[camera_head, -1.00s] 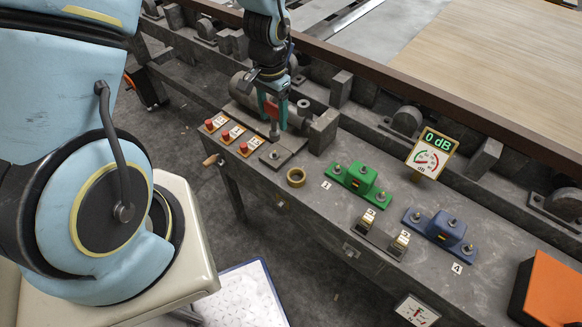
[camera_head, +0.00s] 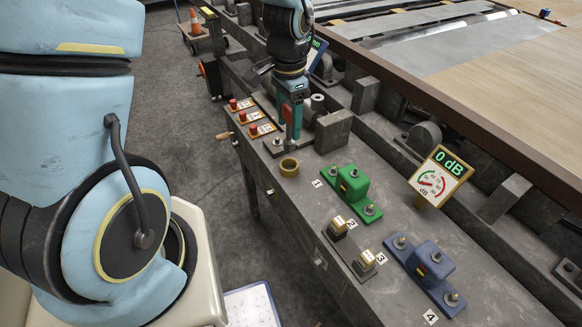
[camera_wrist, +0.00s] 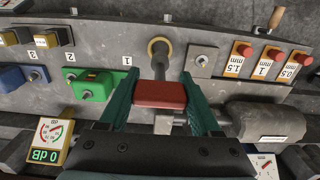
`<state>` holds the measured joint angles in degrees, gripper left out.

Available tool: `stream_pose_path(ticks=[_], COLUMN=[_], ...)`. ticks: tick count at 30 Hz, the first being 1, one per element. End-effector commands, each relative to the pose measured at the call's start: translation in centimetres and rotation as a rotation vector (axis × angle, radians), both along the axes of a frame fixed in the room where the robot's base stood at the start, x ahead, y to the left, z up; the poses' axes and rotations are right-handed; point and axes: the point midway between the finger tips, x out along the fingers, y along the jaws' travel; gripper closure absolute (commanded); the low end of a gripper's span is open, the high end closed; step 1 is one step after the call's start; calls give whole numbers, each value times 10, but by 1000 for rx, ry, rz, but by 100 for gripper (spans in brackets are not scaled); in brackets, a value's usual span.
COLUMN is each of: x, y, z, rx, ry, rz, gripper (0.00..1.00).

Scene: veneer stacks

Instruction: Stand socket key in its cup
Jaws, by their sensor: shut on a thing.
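The socket key has a red handle (camera_wrist: 160,94) and a grey metal shaft (camera_wrist: 159,66). My gripper (camera_head: 290,112) is shut on the red handle, which shows in the head view (camera_head: 286,111). The shaft points down toward the bench. The cup is a small brass-coloured ring (camera_head: 289,168) at the bench's near edge, left of the green block. In the wrist view the shaft's far end overlaps the cup (camera_wrist: 152,42). In the head view the shaft's lower end shows just behind the cup's rim. I cannot tell its height over the cup.
A green block (camera_head: 352,182), a blue block (camera_head: 432,262) and two yellow-topped pieces (camera_head: 339,224) stand along the bench. Three red-knobbed pieces (camera_head: 252,129) lie to the left. A dial sign reading 0 dB (camera_head: 440,178) stands behind. Bare bench surrounds the cup.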

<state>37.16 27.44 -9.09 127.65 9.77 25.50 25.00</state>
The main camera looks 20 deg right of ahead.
Motion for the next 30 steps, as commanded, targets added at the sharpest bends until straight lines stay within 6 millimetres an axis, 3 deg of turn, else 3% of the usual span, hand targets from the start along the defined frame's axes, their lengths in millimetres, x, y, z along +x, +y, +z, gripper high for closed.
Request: stream_pose_path(ticks=[4,18,30], x=[-1,-1,-1], y=[0,1,0], z=[-27,-80,-86], rx=[4,4,0], ry=[4,3,0], rz=[-1,0,0], gripper=[91,91,91])
